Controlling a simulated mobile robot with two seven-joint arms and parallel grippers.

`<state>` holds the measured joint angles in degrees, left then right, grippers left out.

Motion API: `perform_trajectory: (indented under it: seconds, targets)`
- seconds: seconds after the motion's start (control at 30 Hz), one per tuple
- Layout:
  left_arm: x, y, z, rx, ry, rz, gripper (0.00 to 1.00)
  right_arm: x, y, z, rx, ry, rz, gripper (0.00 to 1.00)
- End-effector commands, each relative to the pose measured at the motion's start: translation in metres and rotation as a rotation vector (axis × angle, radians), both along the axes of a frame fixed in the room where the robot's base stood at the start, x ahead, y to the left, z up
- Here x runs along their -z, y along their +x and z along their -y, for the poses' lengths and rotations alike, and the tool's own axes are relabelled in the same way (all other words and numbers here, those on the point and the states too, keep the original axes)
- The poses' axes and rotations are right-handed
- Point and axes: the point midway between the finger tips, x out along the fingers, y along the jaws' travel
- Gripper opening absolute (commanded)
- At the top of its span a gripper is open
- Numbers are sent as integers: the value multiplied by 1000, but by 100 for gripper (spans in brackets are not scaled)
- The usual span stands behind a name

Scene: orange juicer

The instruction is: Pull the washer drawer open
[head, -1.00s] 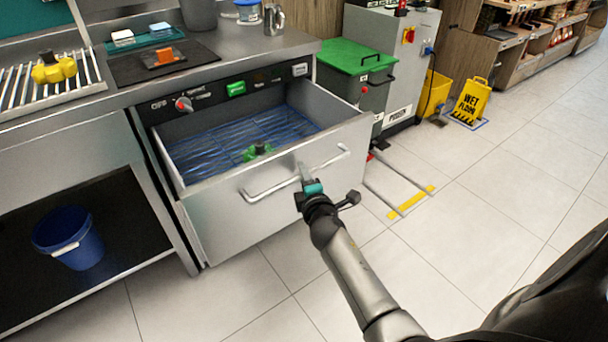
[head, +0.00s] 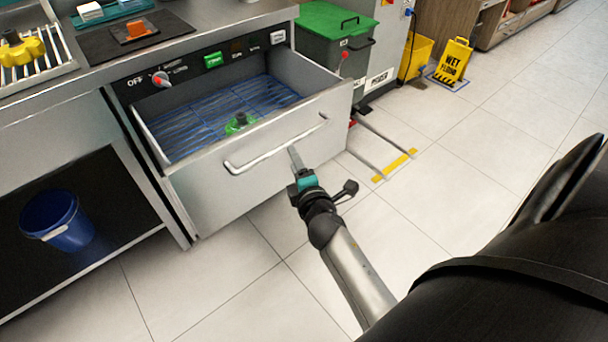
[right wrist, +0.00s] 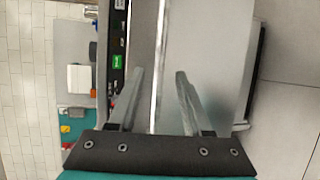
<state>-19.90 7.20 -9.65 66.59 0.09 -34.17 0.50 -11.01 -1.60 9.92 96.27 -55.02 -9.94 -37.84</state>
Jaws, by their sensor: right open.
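The washer drawer (head: 210,196) is a grey metal drawer under the counter. It stands pulled well out, showing a blue wire rack (head: 200,128) and a green part with a dark top (head: 240,120) inside. Its bar handle (head: 272,149) runs across the front panel. My right gripper (head: 293,158) is in front of the panel, its fingertips just below the handle and apart from it as far as I can tell. In the right wrist view its two fingers (right wrist: 158,85) are spread, with nothing gripped between them. My left gripper is not in view.
A control strip with a red-tipped knob (head: 160,78) is above the drawer. A blue bucket (head: 62,222) sits on the shelf at left. A green-lidded bin (head: 335,22) and a yellow wet-floor sign (head: 453,60) stand behind at right. The floor in front is clear.

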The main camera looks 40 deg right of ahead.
Motion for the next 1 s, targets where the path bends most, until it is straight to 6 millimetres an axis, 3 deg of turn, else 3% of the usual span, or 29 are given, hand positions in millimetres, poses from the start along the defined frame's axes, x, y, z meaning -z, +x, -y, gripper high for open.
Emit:
perform_trajectory:
  seconds: [0.2,0.4,1.0]
  targets:
    - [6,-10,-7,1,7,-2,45,-7,-38,-13,1,2,-3,50]
    - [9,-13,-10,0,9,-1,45,-11,-60,-20,1,1,-1,50]
    - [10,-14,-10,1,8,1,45,-13,-67,-22,1,0,0,50]
